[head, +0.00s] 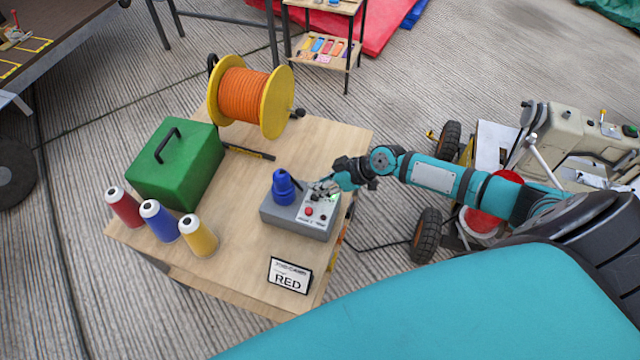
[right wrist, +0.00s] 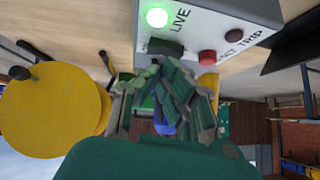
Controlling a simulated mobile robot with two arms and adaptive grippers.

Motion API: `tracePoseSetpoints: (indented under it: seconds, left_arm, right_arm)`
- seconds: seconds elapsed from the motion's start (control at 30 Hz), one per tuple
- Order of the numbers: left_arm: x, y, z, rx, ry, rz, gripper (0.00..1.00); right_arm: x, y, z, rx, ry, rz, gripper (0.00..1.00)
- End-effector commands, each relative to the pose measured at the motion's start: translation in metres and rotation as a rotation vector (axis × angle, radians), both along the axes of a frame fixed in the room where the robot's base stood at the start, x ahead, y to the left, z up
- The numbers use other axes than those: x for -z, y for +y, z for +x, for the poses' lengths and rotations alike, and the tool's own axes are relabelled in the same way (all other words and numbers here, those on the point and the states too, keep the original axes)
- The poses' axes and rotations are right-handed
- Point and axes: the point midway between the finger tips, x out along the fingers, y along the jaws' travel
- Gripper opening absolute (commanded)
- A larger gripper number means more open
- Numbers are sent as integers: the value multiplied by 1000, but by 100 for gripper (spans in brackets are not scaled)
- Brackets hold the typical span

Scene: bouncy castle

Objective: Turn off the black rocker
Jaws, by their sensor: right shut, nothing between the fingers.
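The grey switch box (head: 287,223) stands near the right edge of the wooden table, with a blue plug in its left part. In the right wrist view, the black rocker (right wrist: 164,47) sits on the panel between a lit green lamp (right wrist: 157,17) marked LIVE and my fingers. A red button (right wrist: 207,57) is beside it; a dark lamp (right wrist: 232,33) is by the word TRIP. My right gripper (head: 325,187) is shut and empty, its fingertips close to the rocker; I cannot tell whether they touch. In the head view the gripper hides the rocker. My left gripper is out of view.
The table (head: 250,268) also holds an orange cable reel (head: 246,97), a green case (head: 175,163), several thread cones (head: 199,235) and a sign reading RED (head: 289,275). A sewing machine (head: 565,143) stands to the right of the table.

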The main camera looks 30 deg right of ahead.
Motion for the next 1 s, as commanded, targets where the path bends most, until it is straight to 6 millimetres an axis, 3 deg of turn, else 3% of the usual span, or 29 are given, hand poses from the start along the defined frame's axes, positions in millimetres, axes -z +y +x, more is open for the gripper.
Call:
tracePoseSetpoints:
  seconds: [0.67,1.0]
  left_arm:
    - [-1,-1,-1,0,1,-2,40]
    - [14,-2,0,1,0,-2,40]
  right_arm:
    - [5,-1,0,1,-39,-47,0]
    - [10,-9,7,2,-39,-50,0]
